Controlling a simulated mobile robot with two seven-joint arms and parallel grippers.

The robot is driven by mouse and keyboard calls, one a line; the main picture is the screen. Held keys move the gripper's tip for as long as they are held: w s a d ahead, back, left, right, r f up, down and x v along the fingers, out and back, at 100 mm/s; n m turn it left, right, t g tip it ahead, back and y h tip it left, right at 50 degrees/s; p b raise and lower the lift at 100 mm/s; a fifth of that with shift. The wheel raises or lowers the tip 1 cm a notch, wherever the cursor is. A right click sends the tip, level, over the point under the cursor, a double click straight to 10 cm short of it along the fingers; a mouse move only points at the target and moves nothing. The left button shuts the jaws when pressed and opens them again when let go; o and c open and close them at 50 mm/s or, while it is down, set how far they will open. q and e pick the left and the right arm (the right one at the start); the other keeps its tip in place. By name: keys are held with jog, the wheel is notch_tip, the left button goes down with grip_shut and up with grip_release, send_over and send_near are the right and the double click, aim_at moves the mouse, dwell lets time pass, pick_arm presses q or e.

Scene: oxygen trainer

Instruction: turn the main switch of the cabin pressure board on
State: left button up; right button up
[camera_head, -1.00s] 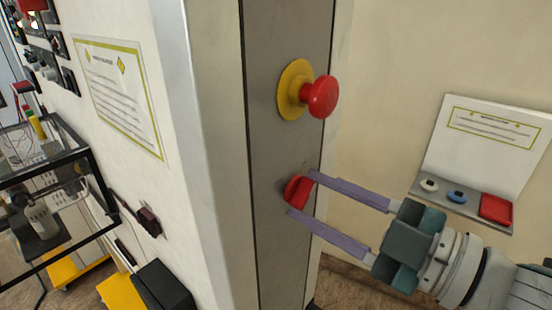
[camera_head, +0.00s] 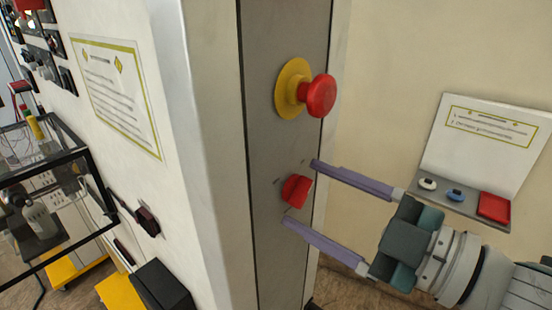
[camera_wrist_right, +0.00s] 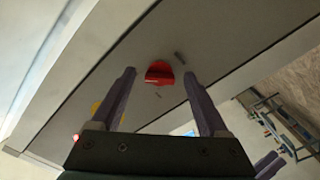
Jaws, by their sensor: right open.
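The main switch is a red rotary knob (camera_head: 297,190) on the narrow grey panel (camera_head: 283,145), below a red mushroom button. In the right wrist view the knob (camera_wrist_right: 159,73) has a raised handle bar lying roughly across the picture, with small dark marks on the panel around it. My right gripper (camera_head: 301,192) is open. One finger is above the knob and one below it, with a gap on both sides. In the right wrist view the knob shows between and beyond the fingers. My left gripper is not in view.
The red mushroom button (camera_head: 320,95) on a yellow disc (camera_head: 292,88) sticks out just above the upper finger. A shelf at right carries a red block (camera_head: 494,207) and small round pieces. A black-framed glass case (camera_head: 62,250) stands at left.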

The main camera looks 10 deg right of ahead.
jog(key=b+v, duration=0.3)
jog(key=v, duration=0.7)
